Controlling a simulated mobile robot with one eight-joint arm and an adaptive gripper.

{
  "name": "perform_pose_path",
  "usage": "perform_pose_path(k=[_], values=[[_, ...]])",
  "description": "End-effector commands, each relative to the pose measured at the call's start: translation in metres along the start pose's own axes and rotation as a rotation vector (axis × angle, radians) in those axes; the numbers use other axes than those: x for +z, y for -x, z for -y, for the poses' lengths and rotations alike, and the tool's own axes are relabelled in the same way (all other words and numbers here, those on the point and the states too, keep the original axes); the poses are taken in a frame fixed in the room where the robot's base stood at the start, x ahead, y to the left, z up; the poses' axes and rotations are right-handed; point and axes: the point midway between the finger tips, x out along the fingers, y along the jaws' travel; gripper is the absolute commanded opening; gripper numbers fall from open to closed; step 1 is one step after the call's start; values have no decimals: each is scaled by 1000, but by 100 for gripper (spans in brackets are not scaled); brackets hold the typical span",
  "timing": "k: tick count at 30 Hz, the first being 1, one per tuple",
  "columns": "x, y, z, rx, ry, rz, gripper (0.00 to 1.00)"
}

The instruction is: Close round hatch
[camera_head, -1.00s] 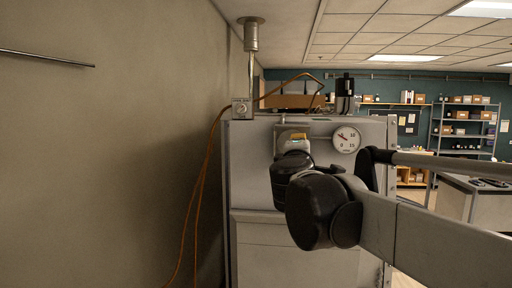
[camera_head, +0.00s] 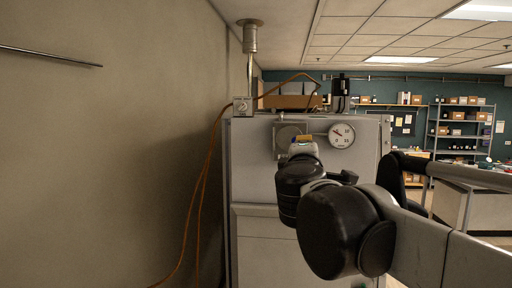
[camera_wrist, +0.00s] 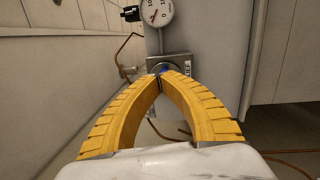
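The round hatch appears as a grey disc on a square plate (camera_head: 284,131), high on the front of the large pale cabinet. In the wrist view the plate (camera_wrist: 184,62) lies just beyond my fingertips, with a small blue part between it and the tips. My gripper (camera_wrist: 160,77) has two yellow fingers whose tips come together. In the head view my gripper (camera_head: 303,139) is in front of the plate's lower right. The fingers hide part of the plate, and I cannot tell whether the tips touch it or how far the hatch stands open.
A round dial gauge (camera_head: 341,135) is right of the plate. The pale cabinet (camera_head: 250,175) stands close to the beige wall (camera_head: 110,150). An orange cable (camera_head: 205,175) hangs along its left side. Shelves (camera_head: 462,125) and a bench (camera_head: 470,205) stand at the back right.

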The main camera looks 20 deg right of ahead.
Motion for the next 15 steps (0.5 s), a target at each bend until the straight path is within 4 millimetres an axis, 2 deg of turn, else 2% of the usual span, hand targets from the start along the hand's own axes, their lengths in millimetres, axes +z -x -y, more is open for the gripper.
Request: perform_pose_path(k=[4, 10, 13, 15], values=[[16, 23, 3, 0, 0, 1, 0], [24, 38, 3, 1, -1, 1, 0], [8, 39, 4, 11, -9, 18, 0], [-12, 42, 4, 22, -21, 44, 0]])
